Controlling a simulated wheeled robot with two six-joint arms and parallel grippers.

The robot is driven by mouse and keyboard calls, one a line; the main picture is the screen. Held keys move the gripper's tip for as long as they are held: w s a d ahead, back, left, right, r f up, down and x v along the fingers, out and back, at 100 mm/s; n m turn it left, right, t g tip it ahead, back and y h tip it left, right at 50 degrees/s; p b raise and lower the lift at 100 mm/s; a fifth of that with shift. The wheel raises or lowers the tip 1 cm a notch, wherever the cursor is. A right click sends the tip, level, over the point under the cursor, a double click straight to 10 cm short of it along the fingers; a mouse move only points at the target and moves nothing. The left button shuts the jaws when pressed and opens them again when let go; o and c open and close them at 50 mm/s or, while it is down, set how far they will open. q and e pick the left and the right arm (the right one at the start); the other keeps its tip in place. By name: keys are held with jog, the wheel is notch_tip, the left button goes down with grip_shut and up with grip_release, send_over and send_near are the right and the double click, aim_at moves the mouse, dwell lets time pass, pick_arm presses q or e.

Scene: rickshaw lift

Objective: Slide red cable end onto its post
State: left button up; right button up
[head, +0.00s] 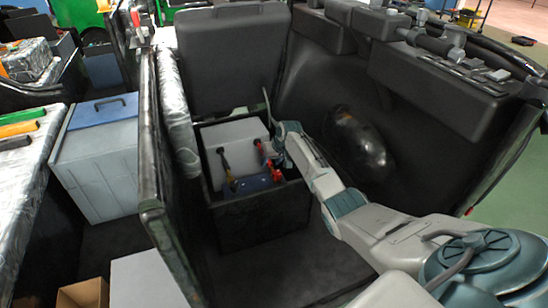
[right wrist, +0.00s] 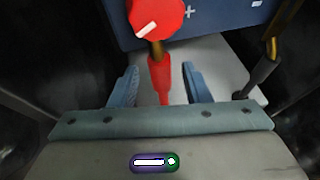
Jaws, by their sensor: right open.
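The red cable end (right wrist: 160,80) has a red sleeve and a brass-coloured tip. In the right wrist view it stands between the two fingers of my right gripper (right wrist: 161,88), which are open with gaps on both sides. A red round cap (right wrist: 157,16) with a white mark is just beyond the tip, beside a "+" on a dark blue block (right wrist: 215,18). Whether tip and cap touch I cannot tell. In the head view my right gripper (head: 277,152) is at the red cable (head: 268,160) over the box; its fingertips are small there. My left gripper is not in view.
A black cable end (right wrist: 262,75) stands to the right in the right wrist view. A white block (head: 235,138) and the dark blue block sit inside a black box (head: 245,222). A raised seat (head: 230,60) stands behind, and a dark side panel (head: 150,180) rises at left.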

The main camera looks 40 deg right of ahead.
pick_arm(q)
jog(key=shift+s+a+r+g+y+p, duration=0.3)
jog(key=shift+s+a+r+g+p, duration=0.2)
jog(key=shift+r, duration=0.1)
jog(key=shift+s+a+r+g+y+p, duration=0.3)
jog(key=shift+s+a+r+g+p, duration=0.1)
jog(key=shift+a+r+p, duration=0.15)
pick_arm(e)
jog(key=a+v, duration=0.1)
jog(key=v, duration=0.9)
jog(key=shift+s+d+r, duration=0.2)
jog(key=shift+d+r, duration=0.05)
jog(key=shift+d, duration=0.3)
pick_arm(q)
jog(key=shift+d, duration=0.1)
